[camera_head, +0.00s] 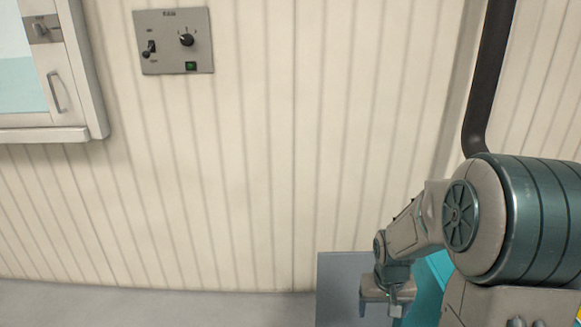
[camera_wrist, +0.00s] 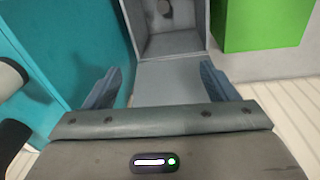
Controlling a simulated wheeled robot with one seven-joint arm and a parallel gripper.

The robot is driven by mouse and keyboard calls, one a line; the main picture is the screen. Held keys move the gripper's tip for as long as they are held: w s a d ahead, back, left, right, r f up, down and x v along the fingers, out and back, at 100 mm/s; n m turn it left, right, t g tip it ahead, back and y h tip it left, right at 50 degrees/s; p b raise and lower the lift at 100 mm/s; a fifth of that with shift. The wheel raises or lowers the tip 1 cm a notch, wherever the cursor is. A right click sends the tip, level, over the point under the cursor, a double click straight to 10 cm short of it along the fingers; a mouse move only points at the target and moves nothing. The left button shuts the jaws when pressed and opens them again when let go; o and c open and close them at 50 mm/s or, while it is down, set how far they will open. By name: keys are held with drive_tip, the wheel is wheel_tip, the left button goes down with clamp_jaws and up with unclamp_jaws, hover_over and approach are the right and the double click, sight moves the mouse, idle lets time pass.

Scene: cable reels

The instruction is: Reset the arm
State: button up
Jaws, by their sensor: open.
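My arm comes in from the right side of the head view and bends down at the wrist. My gripper (camera_head: 388,300) is low at the lower right of that view, in front of a grey panel. In the wrist view my gripper (camera_wrist: 165,88) shows its two blue-grey fingers wide apart, with nothing between them. Beyond the fingers is a grey open box or bin (camera_wrist: 178,42) with a dark round spot on its inner back wall. I cannot tell how far the fingers are from it.
A control panel (camera_head: 174,41) with a switch, a knob and a green button is on the ribbed wall (camera_head: 300,150). A white-framed cabinet or window (camera_head: 45,134) is at upper left. A dark pipe (camera_head: 488,75) runs down at right. The wrist view shows a green block (camera_wrist: 262,22) and a teal surface (camera_wrist: 75,45).

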drive_tip(key=s+a+r+p, duration=0.2)
drive_tip(key=s+r+p, duration=0.2)
drive_tip(key=r, duration=0.5)
drive_tip(key=s+a+r+t+p, duration=0.1)
drive_tip(key=s+r+p, duration=0.4)
drive_tip(key=r, duration=0.5)
drive_tip(key=s+a+r+t+y+p, duration=0.1)
drive_tip(key=s+a+r+p, duration=0.3)
drive_tip(key=r, duration=0.6)
drive_tip(key=shift+s+n+p, duration=0.4)
drive_tip(key=shift+s+p, duration=0.05)
drive_tip(key=shift+s, duration=0.2)
